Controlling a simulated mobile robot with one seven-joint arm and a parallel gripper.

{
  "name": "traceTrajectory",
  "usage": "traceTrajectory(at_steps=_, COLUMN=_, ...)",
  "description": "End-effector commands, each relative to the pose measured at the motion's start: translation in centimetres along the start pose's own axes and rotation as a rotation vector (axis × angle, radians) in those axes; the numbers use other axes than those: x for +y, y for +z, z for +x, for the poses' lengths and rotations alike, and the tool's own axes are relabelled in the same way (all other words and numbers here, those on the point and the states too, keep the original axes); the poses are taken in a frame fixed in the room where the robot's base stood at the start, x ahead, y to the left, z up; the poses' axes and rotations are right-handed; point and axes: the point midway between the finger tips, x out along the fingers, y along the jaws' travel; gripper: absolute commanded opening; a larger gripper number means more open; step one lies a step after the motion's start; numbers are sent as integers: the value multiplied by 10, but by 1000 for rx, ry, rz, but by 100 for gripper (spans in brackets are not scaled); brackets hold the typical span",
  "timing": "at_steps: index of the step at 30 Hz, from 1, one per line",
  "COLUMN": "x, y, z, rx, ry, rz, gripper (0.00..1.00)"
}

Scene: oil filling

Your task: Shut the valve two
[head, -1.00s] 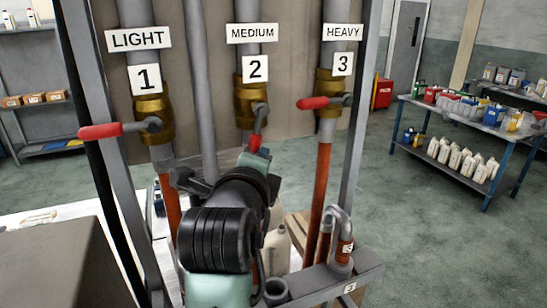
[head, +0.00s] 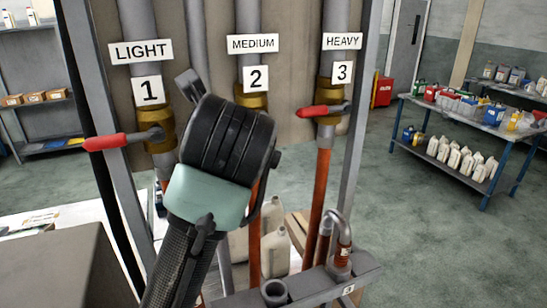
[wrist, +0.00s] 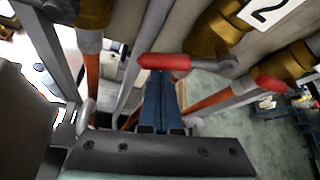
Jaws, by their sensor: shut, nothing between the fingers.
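Valve two is the brass valve (head: 251,99) under the MEDIUM label and the number 2. In the head view my arm covers its lower part and handle. In the wrist view the brass body (wrist: 222,28) is at the upper right, beside its number, and its red handle (wrist: 165,62) points left. My gripper (wrist: 160,74) is shut and empty, its blue fingers together and their tips right at the handle's red grip. Whether they touch it is unclear. In the head view my fingers are hidden behind my wrist.
Valve one's red handle (head: 105,142) sticks out left and valve three's red handle (head: 320,111) lies sideways, both close to my arm. Grey frame posts flank the pipes. Pale jugs (head: 275,250) stand below. Open floor lies right, before a blue shelf table (head: 470,125).

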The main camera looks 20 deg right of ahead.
Motion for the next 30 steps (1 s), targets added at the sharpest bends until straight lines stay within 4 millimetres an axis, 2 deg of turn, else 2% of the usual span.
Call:
traceTrajectory(at_steps=3, x=0, y=11, z=-6, rx=-7, ry=50, rz=84, gripper=0)
traceTrajectory(at_steps=9, x=0, y=18, z=-10, rx=-6, ry=45, rz=76, gripper=0)
traceTrajectory(at_steps=30, x=-1, y=24, z=-14, rx=-5, ry=41, rz=73, gripper=0)
